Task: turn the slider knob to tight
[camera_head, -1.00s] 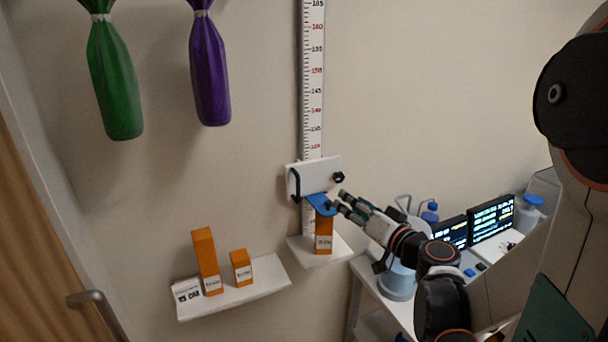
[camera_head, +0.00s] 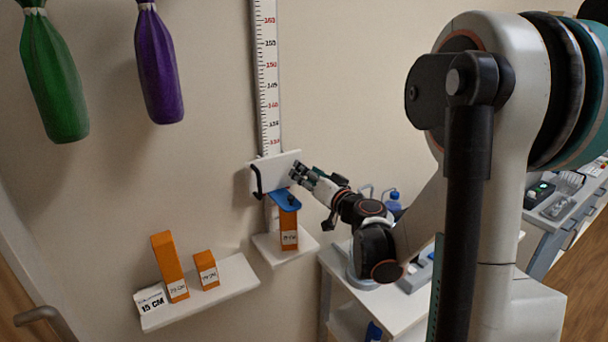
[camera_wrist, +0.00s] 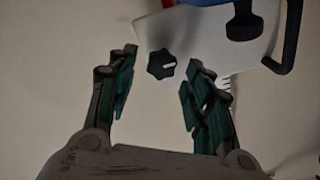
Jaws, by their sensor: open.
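The white slider plate (camera_head: 262,174) is mounted on the vertical measuring scale (camera_head: 267,80) on the wall. In the wrist view, the black lobed knob (camera_wrist: 161,64) with a pale mark sits near the lower edge of the slider plate (camera_wrist: 205,35). My gripper (camera_wrist: 161,84) is open, with one finger to each side of the knob in this view. I cannot tell whether either finger touches it. In the head view, my gripper (camera_head: 297,174) is at the slider's right end and hides the knob. No readable tight label shows.
A blue flap (camera_head: 285,200) projects below the slider, above an orange box (camera_head: 288,228) on a small shelf (camera_head: 268,252). A lower shelf (camera_head: 232,283) holds two orange boxes. A white table (camera_head: 345,268) stands at right. A black hook (camera_wrist: 292,35) and another black part (camera_wrist: 243,22) are nearby.

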